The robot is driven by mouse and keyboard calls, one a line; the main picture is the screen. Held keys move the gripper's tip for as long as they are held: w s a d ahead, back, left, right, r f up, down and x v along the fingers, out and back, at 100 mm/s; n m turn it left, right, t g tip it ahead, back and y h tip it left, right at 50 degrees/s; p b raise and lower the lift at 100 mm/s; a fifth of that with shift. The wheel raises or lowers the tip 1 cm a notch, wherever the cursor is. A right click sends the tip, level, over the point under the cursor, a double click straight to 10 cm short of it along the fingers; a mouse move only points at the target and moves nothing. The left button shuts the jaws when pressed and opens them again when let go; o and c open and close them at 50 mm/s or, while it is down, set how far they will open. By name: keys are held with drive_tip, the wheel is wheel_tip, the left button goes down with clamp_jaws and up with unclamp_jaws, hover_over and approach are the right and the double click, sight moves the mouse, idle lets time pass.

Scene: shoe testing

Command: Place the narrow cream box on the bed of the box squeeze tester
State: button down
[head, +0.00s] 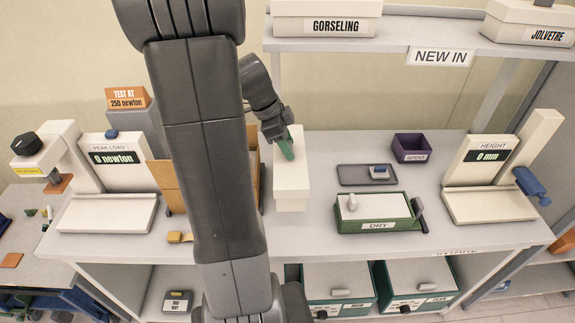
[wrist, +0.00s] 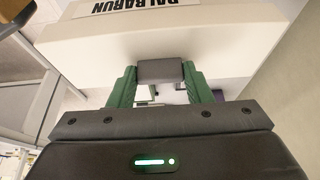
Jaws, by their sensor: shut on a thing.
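The narrow cream box (head: 291,180) is in my gripper (head: 286,147), right of my arm in the head view. In the wrist view my gripper's green fingers (wrist: 158,85) are shut on a grey piece at the box's near side. The cream box (wrist: 200,50) fills the upper wrist view, with a label ending in "BARUN". I cannot tell whether the box clears the bench. The box squeeze tester (head: 85,160) stands at the left, its display reading "PEAK LOAD 0 newton". Its pale bed (head: 108,212) is empty.
An open brown carton (head: 162,180) stands between the tester and the held box, partly behind my arm. To the right are a green DRY box (head: 375,211), a grey tray (head: 352,176) and a height gauge (head: 490,203).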

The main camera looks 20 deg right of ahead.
wheel_tip(320, 180, down, 8)
drive_tip(key=shift+f, duration=0.1)
idle(0.4)
drive_tip(key=shift+f, duration=0.15)
drive_tip(key=c, duration=0.7)
unclamp_jaws()
